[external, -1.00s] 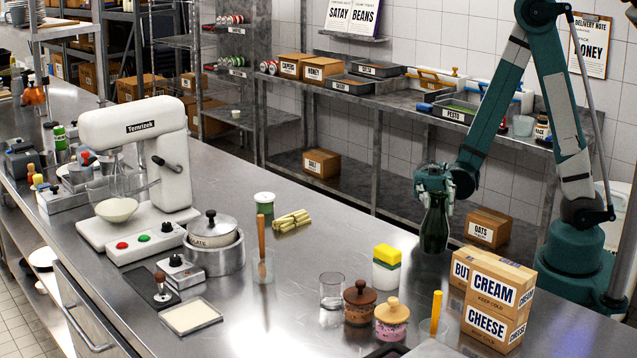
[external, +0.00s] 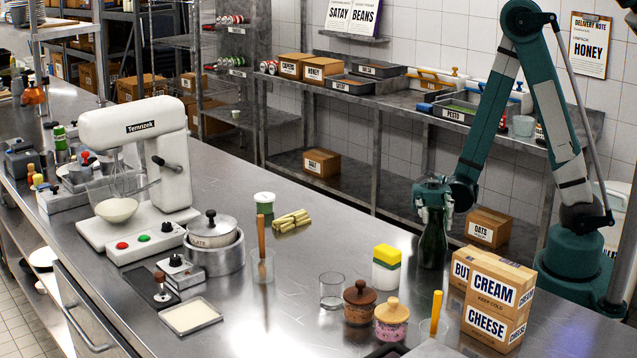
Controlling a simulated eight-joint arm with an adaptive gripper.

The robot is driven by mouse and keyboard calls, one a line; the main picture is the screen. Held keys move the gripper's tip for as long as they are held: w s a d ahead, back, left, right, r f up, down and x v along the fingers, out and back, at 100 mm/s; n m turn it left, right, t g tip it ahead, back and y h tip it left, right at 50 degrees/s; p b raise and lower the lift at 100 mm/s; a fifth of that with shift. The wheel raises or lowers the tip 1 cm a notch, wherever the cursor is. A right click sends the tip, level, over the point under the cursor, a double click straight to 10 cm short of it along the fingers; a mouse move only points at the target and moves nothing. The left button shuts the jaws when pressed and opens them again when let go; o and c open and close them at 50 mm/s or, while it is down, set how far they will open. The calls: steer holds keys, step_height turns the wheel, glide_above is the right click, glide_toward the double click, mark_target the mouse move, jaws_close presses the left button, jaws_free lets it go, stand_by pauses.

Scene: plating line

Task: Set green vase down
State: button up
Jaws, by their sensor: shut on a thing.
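The green vase (external: 433,243) is dark green and upright near the back edge of the steel counter, at the right of the external view. My gripper (external: 434,205) is shut around its upper part from above. The vase's base is at or very near the counter top; I cannot tell whether it touches. The gripper hides the vase's neck and mouth.
A yellow-and-white container (external: 386,268) stands to the left of the vase. Stacked cartons (external: 497,297) stand to the front right. Lidded jars (external: 391,320) and a clear glass (external: 332,290) are nearer. Counter (external: 345,235) left of the vase is clear.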

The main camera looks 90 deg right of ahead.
steer(key=shift+f, duration=0.15)
steer(key=o, duration=1.4)
steer(key=shift+r, duration=0.25)
steer(key=shift+d, duration=0.1)
steer(key=shift+s+d+f+p, duration=0.1)
steer(key=shift+d+f+p, duration=0.15)
steer(key=shift+d, duration=0.95)
steer(key=shift+s+d+f+p, duration=0.1)
steer(key=shift+d+f+p, duration=0.1)
steer(key=shift+d, duration=1)
steer(key=shift+d+f+p, duration=0.15)
steer(key=shift+d+p, duration=0.1)
steer(key=shift+d, duration=0.95)
